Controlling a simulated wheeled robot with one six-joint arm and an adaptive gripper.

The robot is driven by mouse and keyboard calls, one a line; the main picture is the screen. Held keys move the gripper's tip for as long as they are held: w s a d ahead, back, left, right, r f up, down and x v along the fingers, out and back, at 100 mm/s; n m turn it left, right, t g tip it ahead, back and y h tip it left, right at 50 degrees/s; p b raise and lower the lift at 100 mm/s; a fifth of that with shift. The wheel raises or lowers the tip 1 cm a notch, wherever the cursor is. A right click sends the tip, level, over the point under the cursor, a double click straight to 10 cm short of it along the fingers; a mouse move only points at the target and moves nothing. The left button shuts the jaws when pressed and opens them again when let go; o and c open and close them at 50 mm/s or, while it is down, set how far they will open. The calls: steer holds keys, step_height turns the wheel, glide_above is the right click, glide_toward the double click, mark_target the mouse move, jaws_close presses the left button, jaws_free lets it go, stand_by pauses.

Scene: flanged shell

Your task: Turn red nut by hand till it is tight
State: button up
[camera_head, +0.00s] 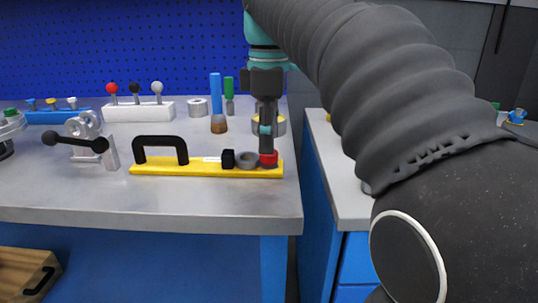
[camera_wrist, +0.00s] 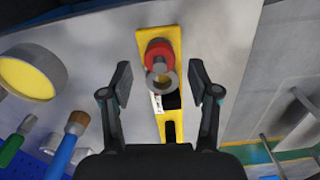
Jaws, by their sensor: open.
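The red nut (camera_head: 268,158) is at the right end of a yellow bar (camera_head: 205,170) on the grey workbench. In the wrist view the red nut (camera_wrist: 158,53) shows at the top centre, with a grey ring (camera_wrist: 160,82) beside it. The grey ring also shows left of the nut in the head view (camera_head: 246,159). My gripper (camera_head: 268,150) points down over the nut in the head view. In the wrist view my gripper (camera_wrist: 160,83) is open, its two fingers apart on either side, with nothing between them held. Whether a finger touches the nut cannot be told.
A black handle (camera_head: 160,142) and a black block (camera_head: 228,159) stand on the yellow bar. A yellow-topped round part (camera_wrist: 28,75), brushes and tools stand behind. A black-knobbed lever (camera_head: 75,142) is at left. The bench front is clear.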

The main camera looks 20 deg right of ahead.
mark_target(269, 157)
steer(key=shift+f, duration=1.45)
steer(key=c, duration=1.2)
steer(key=shift+o, duration=0.2)
steer(key=shift+r+m+p, duration=0.2)
steer(key=shift+m+p, duration=0.65)
steer(key=shift+m, duration=0.35)
steer(key=shift+f+m+p, duration=0.2)
steer(key=shift+m+p, duration=0.3)
steer(key=shift+m, duration=0.7)
steer(key=o, duration=1.2)
steer(key=shift+c, duration=0.2)
